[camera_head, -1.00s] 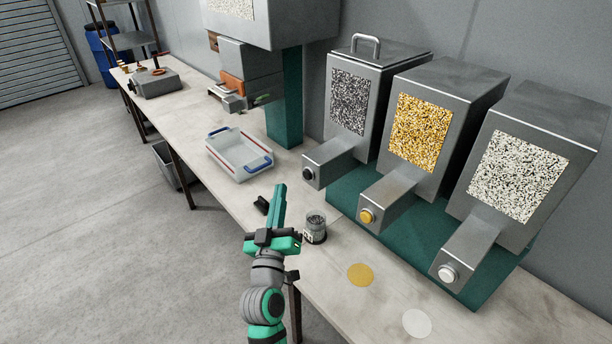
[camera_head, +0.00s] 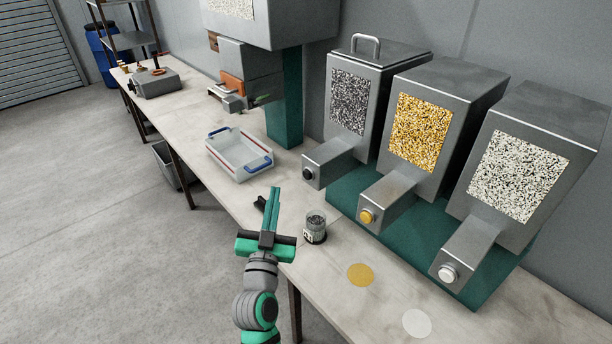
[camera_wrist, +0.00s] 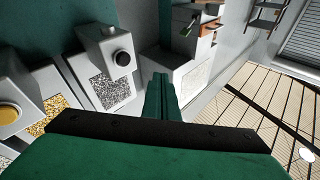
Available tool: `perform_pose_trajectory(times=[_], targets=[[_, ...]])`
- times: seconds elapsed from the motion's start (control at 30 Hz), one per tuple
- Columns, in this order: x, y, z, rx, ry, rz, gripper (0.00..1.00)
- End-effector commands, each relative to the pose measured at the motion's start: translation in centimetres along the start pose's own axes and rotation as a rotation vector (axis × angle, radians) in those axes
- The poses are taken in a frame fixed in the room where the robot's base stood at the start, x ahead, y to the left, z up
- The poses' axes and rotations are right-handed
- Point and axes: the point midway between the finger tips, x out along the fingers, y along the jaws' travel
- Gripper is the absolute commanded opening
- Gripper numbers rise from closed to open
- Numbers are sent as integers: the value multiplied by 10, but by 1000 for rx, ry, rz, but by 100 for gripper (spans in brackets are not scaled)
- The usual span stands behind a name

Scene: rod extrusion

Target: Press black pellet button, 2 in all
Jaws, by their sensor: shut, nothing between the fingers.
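The black button (camera_head: 308,174) is on the end of the spout of the left dispenser (camera_head: 348,104), which has a black-and-white speckled window. In the wrist view the black button (camera_wrist: 122,58) is to the upper left of my gripper's fingertips. My gripper (camera_head: 275,192) is shut and empty, with its fingers together. It is in front of and below the black button, apart from it. The fingers also show in the wrist view (camera_wrist: 161,78). A clear cup (camera_head: 315,229) with dark contents stands on the table just right of my gripper.
A yellow-button dispenser (camera_head: 420,130) and a white-button dispenser (camera_head: 517,170) stand to the right. A clear tray with blue handles (camera_head: 236,158) lies behind my gripper. A yellow disc (camera_head: 360,275) and a white disc (camera_head: 416,323) mark the table at the front. A small dark object is beside the fingers.

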Motion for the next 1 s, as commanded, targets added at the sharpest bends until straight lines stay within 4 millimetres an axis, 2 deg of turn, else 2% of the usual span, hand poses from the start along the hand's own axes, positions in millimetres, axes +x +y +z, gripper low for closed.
perform_pose_trajectory(times=[0.3, 0.5, 0.7, 1.0], targets=[[-10, -11, -2, 519, -26, 1, 0], [-14, -14, -2, 742, -38, 8, 0], [-15, -15, -3, 828, -41, 11, 0], [-15, -15, -3, 833, -42, 11, 0]])
